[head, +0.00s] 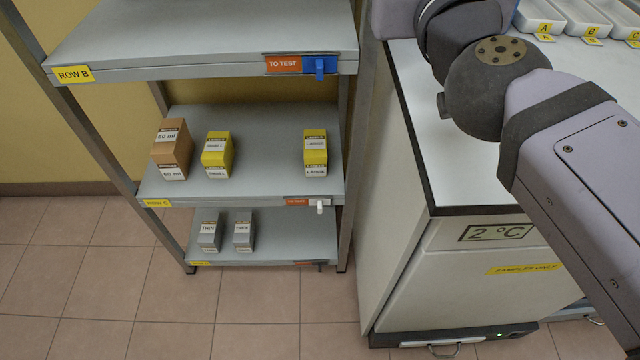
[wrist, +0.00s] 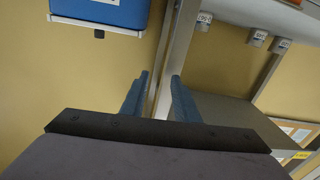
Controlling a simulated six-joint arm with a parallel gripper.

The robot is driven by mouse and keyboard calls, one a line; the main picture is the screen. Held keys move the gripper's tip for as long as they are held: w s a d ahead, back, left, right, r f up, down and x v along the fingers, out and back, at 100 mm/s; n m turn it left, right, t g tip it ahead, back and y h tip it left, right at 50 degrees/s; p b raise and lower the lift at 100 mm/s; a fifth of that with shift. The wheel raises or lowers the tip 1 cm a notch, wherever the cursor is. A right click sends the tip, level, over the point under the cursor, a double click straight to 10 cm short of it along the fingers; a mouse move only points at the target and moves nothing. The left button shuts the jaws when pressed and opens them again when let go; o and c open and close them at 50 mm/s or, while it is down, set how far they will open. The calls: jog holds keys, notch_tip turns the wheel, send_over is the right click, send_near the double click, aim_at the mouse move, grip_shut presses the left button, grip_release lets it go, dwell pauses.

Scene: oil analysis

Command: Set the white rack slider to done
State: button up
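The white rack slider (head: 320,206) is a small white block on the front edge of the ROW C shelf (head: 260,190), near its right end. An orange label (head: 296,202) shows just left of it; its text is too small to read surely, and no "done" marking is visible. My gripper (wrist: 160,80) shows in the wrist view as two blue fingers, apart and with nothing between them. My gripper is outside the head view, where only my arm shows at the upper right. I cannot make out the white slider in the wrist view.
A blue slider (head: 320,67) sits on the ROW B shelf beside an orange TO TEST label, and a dark slider (head: 318,266) on the lowest shelf. Several boxes stand on the lower shelves. A white cabinet (head: 470,270) stands close right of the rack. The floor in front is clear.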

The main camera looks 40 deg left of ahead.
aim_at(320, 211)
jog(key=s+a+f+m+b, duration=0.1)
jog(key=s+a+f+b, duration=0.2)
jog(key=s+f+b, duration=0.85)
notch_tip(320, 211, down, 46)
jog(key=b, duration=0.3)
jog(key=shift+h, duration=0.3)
jog(key=shift+r+b+x, duration=0.15)
jog(key=shift+b+x, duration=0.45)
jog(key=shift+x, duration=1.05)
jog(key=shift+r+b+x, duration=0.1)
jog(key=shift+b+x, duration=0.45)
jog(key=shift+x, duration=1.05)
grip_shut()
jog(key=shift+s, duration=0.1)
